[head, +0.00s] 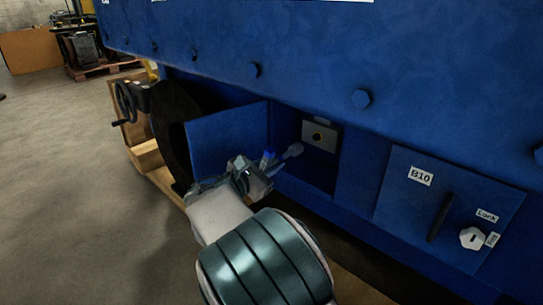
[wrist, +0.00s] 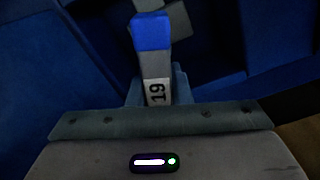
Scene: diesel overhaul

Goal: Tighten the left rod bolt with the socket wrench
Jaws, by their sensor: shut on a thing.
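My gripper (head: 262,179) is shut on the socket wrench (head: 292,150) in front of an open hatch in the blue engine side. In the wrist view the wrench (wrist: 152,36) stands between the fingers (wrist: 156,84), with a blue band and a "19" label. Inside the hatch a pale plate (head: 330,129) carries a round, dark and yellowish piece (head: 318,137). I cannot tell whether this is a rod bolt; no left bolt can be made out.
The open hatch door (head: 228,143) stands left of the opening, close to my gripper. A dark wheel with a crank (head: 125,103) is at left. Floor at left is free.

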